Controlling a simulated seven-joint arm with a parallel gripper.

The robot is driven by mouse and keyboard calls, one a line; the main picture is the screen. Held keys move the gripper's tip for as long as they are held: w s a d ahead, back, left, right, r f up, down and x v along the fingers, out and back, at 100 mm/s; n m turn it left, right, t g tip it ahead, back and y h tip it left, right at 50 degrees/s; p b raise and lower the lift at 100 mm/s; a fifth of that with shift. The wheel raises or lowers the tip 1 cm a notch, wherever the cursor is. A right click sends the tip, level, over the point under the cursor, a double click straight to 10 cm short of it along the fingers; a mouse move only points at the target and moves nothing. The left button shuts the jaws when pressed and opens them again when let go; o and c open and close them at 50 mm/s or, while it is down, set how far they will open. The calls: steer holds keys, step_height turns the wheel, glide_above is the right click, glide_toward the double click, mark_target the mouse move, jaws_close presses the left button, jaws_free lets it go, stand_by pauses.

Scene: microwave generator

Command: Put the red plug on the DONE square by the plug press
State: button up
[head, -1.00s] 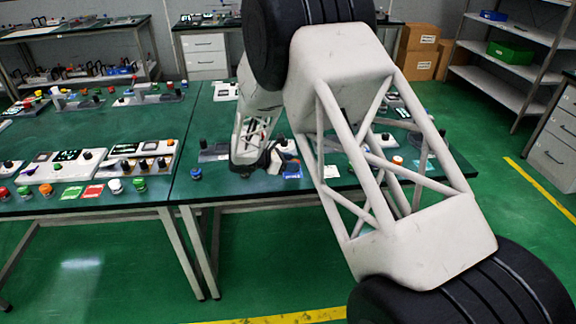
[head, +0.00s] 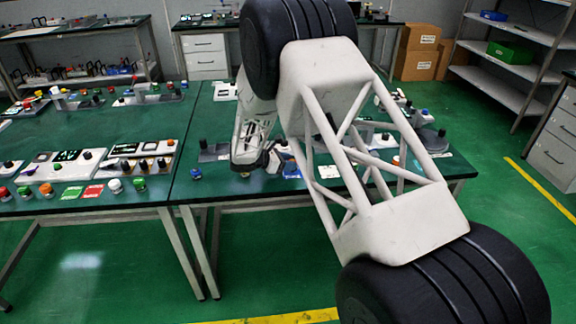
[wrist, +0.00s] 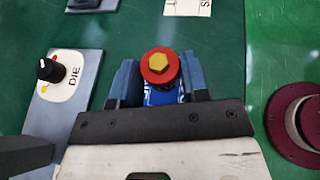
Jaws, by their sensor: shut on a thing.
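In the wrist view, the red plug (wrist: 150,74) has a yellow hexagonal top and stands between the two blue-grey fingers of my gripper (wrist: 160,80). The gripper is shut on it. A blue square (wrist: 154,97) with white print shows just below the plug, between the fingers; its wording is largely hidden. I cannot tell whether the plug touches the surface under it. In the head view, my gripper is near the front edge of the right-hand table and mostly hidden by my arm; the red plug cannot be made out there.
A grey panel with a black knob marked DIE (wrist: 62,75) stands left of my gripper in the wrist view. A white card (wrist: 188,7) lies beyond the plug. A blue-topped piece (head: 196,174) stands near the table's front edge. Green table (head: 215,187) beside it is bare.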

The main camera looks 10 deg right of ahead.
steer(key=shift+f, duration=0.6)
steer(key=shift+f, duration=0.15)
steer(key=o, duration=1.1)
steer(key=shift+a+r, duration=0.2)
steer(key=shift+r, duration=0.05)
steer(key=v, duration=1.1)
steer(key=shift+s+a, duration=0.1)
steer(key=shift+a, duration=0.25)
steer(key=shift+r, duration=0.1)
